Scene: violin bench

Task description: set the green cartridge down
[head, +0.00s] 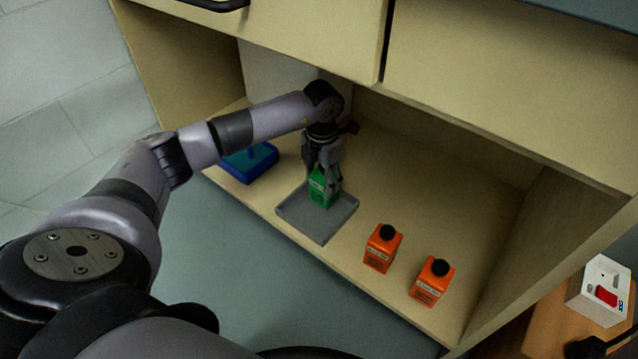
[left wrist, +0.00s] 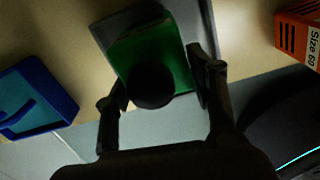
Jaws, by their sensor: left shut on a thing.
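The green cartridge (head: 321,189) is upright at the grey tray (head: 335,222) on the cabinet shelf. My left gripper (head: 323,172) reaches down from above and is shut on the cartridge. In the left wrist view the green cartridge (left wrist: 158,58) with its dark round cap sits between the two fingers (left wrist: 158,98), and the grey tray (left wrist: 208,40) shows behind it. I cannot tell whether the cartridge's base touches the tray. My right gripper is not in view.
Two orange cartridges (head: 382,249) with black caps stand right of the tray. A blue tray (head: 250,163) lies to its left. Cabinet panels (head: 480,85) overhang the shelf. A white box with a red switch (head: 603,292) is at the far right.

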